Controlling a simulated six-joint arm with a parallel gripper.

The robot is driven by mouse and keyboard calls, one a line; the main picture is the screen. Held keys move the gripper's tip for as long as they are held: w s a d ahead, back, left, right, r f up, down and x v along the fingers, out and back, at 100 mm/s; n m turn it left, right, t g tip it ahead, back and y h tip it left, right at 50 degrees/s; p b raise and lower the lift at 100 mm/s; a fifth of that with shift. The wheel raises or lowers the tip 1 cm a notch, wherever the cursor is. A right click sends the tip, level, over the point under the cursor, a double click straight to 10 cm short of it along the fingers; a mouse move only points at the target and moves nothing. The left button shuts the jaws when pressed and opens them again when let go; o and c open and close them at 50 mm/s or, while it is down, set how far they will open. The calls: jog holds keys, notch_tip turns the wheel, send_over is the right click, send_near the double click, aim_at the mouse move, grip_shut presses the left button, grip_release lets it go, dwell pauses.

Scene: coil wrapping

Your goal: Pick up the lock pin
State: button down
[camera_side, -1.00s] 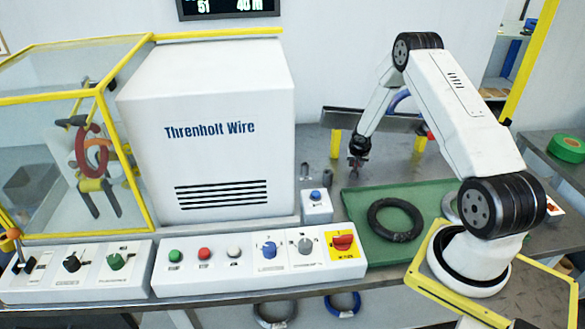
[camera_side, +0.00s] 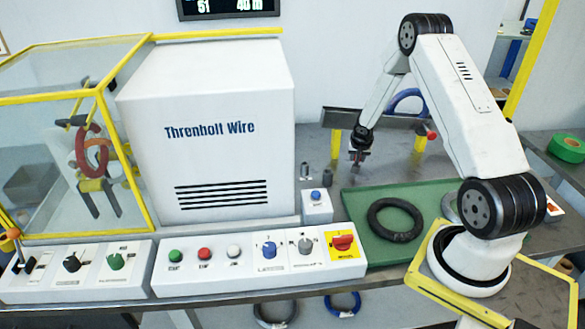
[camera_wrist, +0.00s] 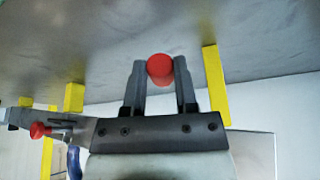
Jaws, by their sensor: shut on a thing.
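The lock pin (camera_wrist: 160,69) shows in the wrist view as a red round end between my two grey fingers. My gripper (camera_wrist: 160,75) is shut on it, with a finger against each side.
A grey bar on yellow posts (camera_side: 418,150) stands behind my gripper, with a red knob (camera_side: 432,135) at its right. Small grey cylinders (camera_side: 328,166) stand to the left. A black coil (camera_side: 395,219) lies on the green mat (camera_side: 360,250). A white machine (camera_side: 210,130) stands at left.

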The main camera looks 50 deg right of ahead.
notch_tip(320, 180, up, 10)
dwell(0.5)
jog(key=shift+s+a, duration=0.1)
jog(key=shift+s, duration=0.05)
dwell(0.6)
jog(key=s+a+f+m+g, duration=0.1)
jog(key=s+a+m+g, duration=0.1)
jog(key=s+a+m, duration=0.7)
jog(key=shift+s+a+f+h, duration=0.35)
jog(key=shift+s+a+h, duration=0.05)
jog(key=shift+s, duration=1.7)
